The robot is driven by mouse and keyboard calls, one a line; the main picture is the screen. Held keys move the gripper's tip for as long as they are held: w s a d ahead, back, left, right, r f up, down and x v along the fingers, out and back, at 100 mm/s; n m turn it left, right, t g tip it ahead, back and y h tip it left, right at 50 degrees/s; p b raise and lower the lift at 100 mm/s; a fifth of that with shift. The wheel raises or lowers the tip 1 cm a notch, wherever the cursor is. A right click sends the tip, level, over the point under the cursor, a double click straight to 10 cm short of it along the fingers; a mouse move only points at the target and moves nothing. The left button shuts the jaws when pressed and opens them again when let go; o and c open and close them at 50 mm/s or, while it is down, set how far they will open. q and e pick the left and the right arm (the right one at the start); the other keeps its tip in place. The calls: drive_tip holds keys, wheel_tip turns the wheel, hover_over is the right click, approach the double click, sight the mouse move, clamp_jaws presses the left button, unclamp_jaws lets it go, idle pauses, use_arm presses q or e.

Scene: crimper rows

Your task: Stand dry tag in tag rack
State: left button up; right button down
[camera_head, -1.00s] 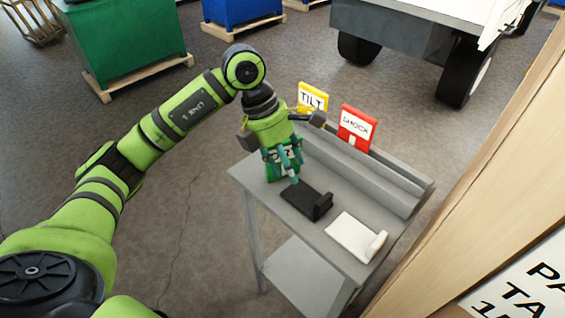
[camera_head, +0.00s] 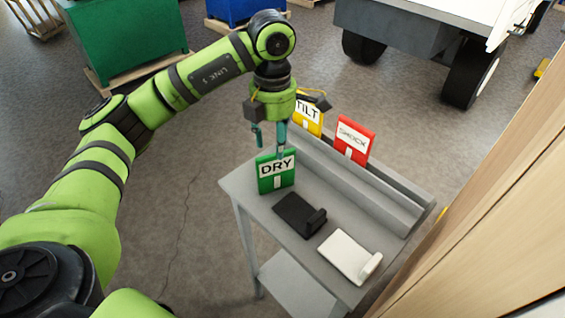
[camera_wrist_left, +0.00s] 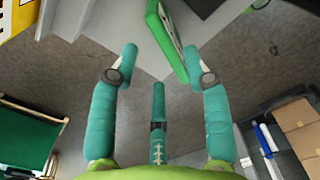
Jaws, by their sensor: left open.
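The green dry tag (camera_head: 276,172) with a white DRY label stands upright at the left end of the grey table. In the left wrist view the green tag (camera_wrist_left: 168,42) shows edge-on, near the right-hand finger. My left gripper (camera_head: 269,146) is open just above and behind the tag, one teal finger overlapping its top edge; I cannot tell whether they touch. In the wrist view the fingers of the left gripper (camera_wrist_left: 162,68) are spread apart with nothing clasped. The tag rack (camera_head: 345,180) is the grey rail along the table's back. My right gripper is out of view.
A yellow TILT tag (camera_head: 308,117) and a red SHOCK tag (camera_head: 354,141) stand in the rack. A black holder (camera_head: 296,212) and a white holder (camera_head: 345,256) lie on the table (camera_head: 258,205). A wooden panel (camera_head: 490,200) rises close on the right.

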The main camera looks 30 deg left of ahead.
sight(275, 163)
use_arm(q)
drive_tip(key=f+p, duration=0.1)
drive_tip(key=s+f+p, duration=0.1)
drive_tip(key=f+p, duration=0.1)
drive_tip(key=shift+d, duration=0.15)
wheel_tip(275, 163, down, 3)
drive_tip(key=shift+r+p, duration=0.15)
drive_tip(key=shift+p, duration=0.3)
drive_tip(key=shift+w+d+f, duration=0.1)
drive_tip(key=shift+f, duration=0.35)
drive_tip(key=shift+c, duration=0.8)
clamp_jaws()
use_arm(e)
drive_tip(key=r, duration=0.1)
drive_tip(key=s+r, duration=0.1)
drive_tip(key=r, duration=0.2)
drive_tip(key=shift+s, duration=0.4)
